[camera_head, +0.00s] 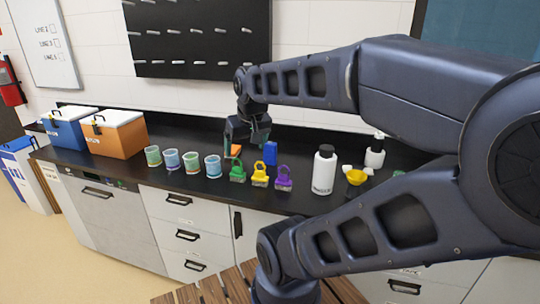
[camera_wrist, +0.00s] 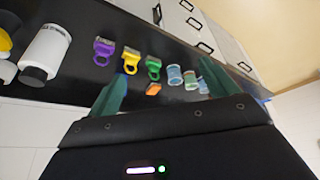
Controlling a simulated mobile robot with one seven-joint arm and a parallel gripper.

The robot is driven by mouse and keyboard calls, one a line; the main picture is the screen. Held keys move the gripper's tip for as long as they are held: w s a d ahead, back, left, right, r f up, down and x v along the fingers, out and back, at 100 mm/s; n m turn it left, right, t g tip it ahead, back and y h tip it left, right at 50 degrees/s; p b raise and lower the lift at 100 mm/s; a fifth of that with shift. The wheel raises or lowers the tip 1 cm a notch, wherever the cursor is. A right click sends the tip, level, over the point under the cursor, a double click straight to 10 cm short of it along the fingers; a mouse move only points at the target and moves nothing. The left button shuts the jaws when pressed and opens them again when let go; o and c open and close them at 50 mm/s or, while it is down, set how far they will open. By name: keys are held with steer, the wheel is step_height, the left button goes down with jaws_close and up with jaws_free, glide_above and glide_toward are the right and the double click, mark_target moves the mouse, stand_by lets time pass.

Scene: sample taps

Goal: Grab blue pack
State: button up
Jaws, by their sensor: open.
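The blue pack (camera_head: 270,153) stands upright on the black counter, behind the row of padlock-shaped items in the head view. A small orange item (camera_head: 236,150) lies near the left finger. It also shows between the fingers in the wrist view (camera_wrist: 153,88).
Green (camera_head: 237,171), yellow (camera_head: 259,175) and purple (camera_head: 283,178) padlock-shaped items stand along the front. Several cups (camera_head: 192,163) stand left. A white bottle (camera_head: 324,170), a pump bottle (camera_head: 375,152) and a yellow funnel-like item (camera_head: 355,178) stand right. An orange cooler (camera_head: 118,138) is farther left.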

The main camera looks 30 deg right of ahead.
steer(key=w+d+m+h, duration=0.2)
steer(key=w+d+m, duration=0.15)
steer(key=w, duration=0.55)
steer(key=m+g+h, duration=0.1)
steer(key=m+g, duration=0.1)
steer(key=m, duration=0.4)
glide_above(270, 148)
steer(key=a, duration=0.2)
step_height(270, 148, down, 14)
steer(key=f, duration=0.1)
steer(key=shift+n+t, duration=0.25)
steer(key=shift+t, duration=0.05)
steer(key=shift+s+d+x, duration=0.1)
steer(key=shift+d+x, duration=0.1)
steer(key=shift+x, duration=2.3)
steer(key=shift+s+d+x, duration=0.15)
steer(key=shift+x, duration=2.3)
steer(key=c, duration=1.2)
